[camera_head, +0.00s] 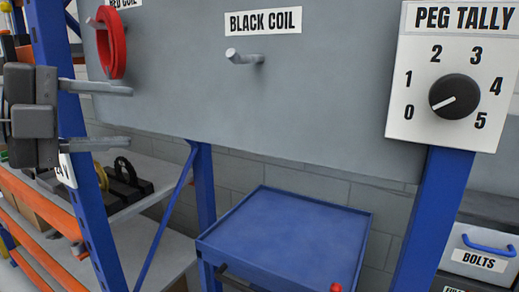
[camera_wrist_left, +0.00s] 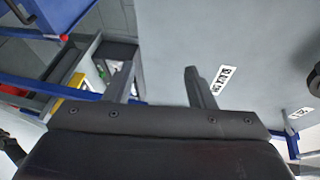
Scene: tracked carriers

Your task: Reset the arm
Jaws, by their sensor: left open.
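My left gripper (camera_head: 131,116) comes in at the left of the head view, its two grey fingers pointing right and spread apart with nothing between them. It is in front of the blue post and the grey board (camera_head: 300,100). A red coil (camera_head: 111,43) hangs at the board's upper left, just above the upper finger in the picture; I see no grip on it. In the left wrist view the gripper (camera_wrist_left: 160,62) also shows two separated fingers and an empty gap. My right gripper is in neither view.
The BLACK COIL peg (camera_head: 244,57) is bare. The PEG TALLY dial (camera_head: 455,96) points towards 0. A blue-topped cart (camera_head: 285,235) stands below the board. A black ring (camera_head: 125,170) and a yellow ring (camera_head: 101,177) are on the left shelving. A BOLTS bin (camera_head: 480,258) is at lower right.

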